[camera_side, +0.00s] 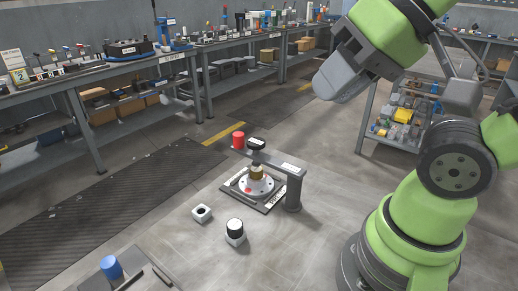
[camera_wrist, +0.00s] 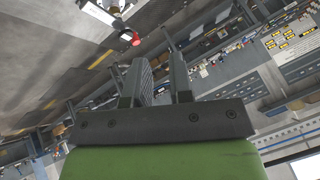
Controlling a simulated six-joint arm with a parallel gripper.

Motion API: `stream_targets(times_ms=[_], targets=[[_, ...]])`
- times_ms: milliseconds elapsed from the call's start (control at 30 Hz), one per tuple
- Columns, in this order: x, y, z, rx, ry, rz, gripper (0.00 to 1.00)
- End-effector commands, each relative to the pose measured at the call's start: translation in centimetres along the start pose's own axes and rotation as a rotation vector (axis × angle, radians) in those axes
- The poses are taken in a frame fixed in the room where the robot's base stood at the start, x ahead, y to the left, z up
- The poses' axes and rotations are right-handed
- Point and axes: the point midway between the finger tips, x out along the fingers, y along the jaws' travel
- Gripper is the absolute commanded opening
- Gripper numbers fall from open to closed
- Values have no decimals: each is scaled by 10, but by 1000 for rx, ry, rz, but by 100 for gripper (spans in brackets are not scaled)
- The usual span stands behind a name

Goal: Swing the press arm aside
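The press arm (camera_side: 275,160) is a grey bar on an upright post (camera_side: 293,192). It reaches left over the round die base (camera_side: 257,188), above a brass-coloured piece (camera_side: 257,172). A red knob (camera_side: 238,140) and a black knob (camera_side: 256,143) sit near its free end. In the wrist view the red knob (camera_wrist: 136,40) shows at the top, with part of the pale press arm (camera_wrist: 112,20). My gripper (camera_side: 338,78) is high above and right of the press, touching nothing. In the wrist view its fingers (camera_wrist: 160,72) are apart and empty.
A white block with a hole (camera_side: 201,214) and a black-topped white block (camera_side: 235,233) stand on the floor in front of the press. A blue knob (camera_side: 110,267) is at lower left. Workbenches (camera_side: 165,60) line the back; a shelf (camera_side: 402,118) stands at right.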

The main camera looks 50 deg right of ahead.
Motion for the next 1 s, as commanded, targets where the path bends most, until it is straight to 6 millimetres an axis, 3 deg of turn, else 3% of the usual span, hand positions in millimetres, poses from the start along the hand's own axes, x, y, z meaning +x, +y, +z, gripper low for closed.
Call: stream_targets(times_ms=[33,133,367,500,700,900,1000], targets=[[0,-1,-4,-2,-6,6,32],[3,-4,-20,-14,-38,32,55],[34,-9,-88,-67,-176,135,55],[68,-2,-126,-96,-269,195,55],[132,24,-164,-126,-404,270,55],[188,54,-178,-144,-510,320,55],[204,63,-178,-149,-540,333,55]])
